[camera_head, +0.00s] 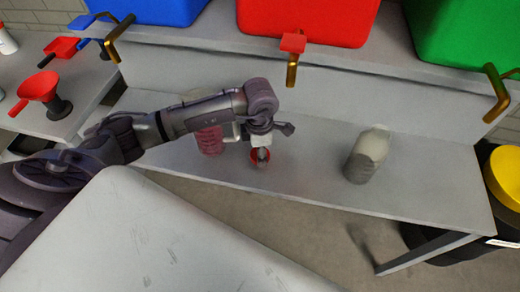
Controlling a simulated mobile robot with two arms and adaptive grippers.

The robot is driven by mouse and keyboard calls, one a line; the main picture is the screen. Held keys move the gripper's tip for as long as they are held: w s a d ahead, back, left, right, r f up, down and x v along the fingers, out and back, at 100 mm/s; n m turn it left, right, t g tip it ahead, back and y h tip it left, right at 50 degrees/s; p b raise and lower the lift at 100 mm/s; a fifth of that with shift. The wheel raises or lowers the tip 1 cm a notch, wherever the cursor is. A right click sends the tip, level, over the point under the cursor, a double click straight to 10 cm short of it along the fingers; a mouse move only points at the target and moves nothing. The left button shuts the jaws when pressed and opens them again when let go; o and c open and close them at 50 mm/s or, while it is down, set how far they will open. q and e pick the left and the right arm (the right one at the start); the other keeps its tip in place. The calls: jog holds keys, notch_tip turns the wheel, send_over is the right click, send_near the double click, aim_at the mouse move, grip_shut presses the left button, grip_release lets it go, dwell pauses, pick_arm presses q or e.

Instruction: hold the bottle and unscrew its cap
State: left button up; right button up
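A pale, whitish-grey bottle (367,155) stands on the grey bench to the right of my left arm. It leans in the picture and its top is blurred, so I cannot make out a cap. A pinkish-red bottle-like container (210,141) stands behind my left forearm, which hides part of it. My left gripper (261,156) points down over the bench, between the two. A small red round thing shows at its fingertips; I cannot tell whether it is held. The fingers are too small and dark to judge. My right gripper is out of view.
Blue (150,8), red (310,18) and green (468,30) bins stand on the raised shelf behind, with brass-coloured brackets at its edge. A red funnel (38,87) is on the left bench. A yellow-topped black container (506,177) stands at right. The bench (430,190) right of the pale bottle is clear.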

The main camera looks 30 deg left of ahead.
pick_arm(q)
jog(key=shift+w+f+p, duration=0.15)
jog(key=shift+f+p, duration=0.1)
jog(key=shift+p, duration=0.1)
jog(key=shift+f, duration=0.2)
jog(key=shift+f, duration=0.1)
jog(key=o, duration=1.3)
